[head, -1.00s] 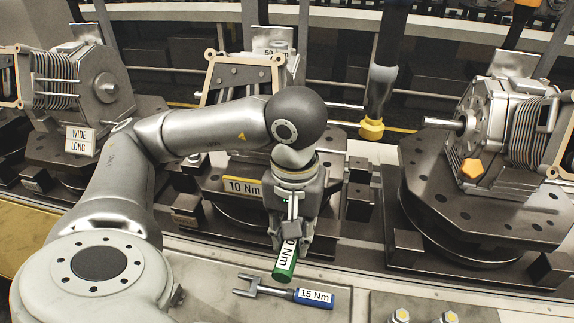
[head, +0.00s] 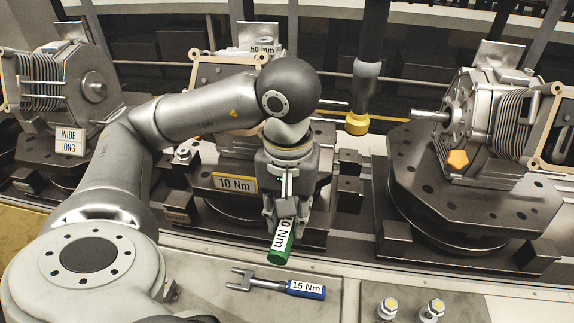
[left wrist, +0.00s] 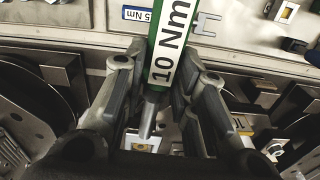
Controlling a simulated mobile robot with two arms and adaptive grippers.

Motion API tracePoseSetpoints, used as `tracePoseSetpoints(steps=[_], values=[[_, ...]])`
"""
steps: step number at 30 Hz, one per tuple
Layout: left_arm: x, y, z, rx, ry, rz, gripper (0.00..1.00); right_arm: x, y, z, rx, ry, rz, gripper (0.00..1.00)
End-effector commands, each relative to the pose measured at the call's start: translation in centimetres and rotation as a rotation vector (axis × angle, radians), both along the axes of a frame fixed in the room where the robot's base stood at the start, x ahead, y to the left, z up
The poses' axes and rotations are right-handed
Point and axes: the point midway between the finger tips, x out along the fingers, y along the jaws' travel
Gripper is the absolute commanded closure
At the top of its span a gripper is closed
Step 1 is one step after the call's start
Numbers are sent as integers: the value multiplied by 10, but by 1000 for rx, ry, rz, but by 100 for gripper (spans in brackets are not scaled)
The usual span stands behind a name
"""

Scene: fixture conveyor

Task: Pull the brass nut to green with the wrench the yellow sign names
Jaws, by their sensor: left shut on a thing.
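My left gripper (head: 284,208) is shut on a green-handled wrench (head: 281,243). Its label ends in "0 Nm" in the head view and reads "10 Nm" in the left wrist view (left wrist: 168,55). The wrench is held in front of the middle fixture, its handle end towards the front ledge; its head is hidden in the head view. The yellow sign (head: 235,183) on that fixture reads "10 Nm". A blue-handled wrench (head: 305,289), labelled "15 Nm", lies on the ledge. I cannot make out for certain which nut is the brass one. My right gripper is out of view.
Two yellowish hex nuts (head: 389,306) sit on the front ledge at right. A dark hanging tool with a yellow collar (head: 357,124) is right of the middle fixture. A right fixture (head: 470,190) and a left one with a "WIDE LONG" sign (head: 70,141) flank it.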

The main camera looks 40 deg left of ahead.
Motion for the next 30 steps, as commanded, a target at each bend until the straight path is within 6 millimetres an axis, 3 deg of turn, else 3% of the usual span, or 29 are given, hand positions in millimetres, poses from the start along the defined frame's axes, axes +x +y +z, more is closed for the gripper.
tracePoseSetpoints(steps=[5, 30], values=[[1, 0, 0, -1, 0, 1, 100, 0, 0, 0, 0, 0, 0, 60], [0, 0, 0, 0, 1, 1, 100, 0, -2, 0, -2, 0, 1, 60]])
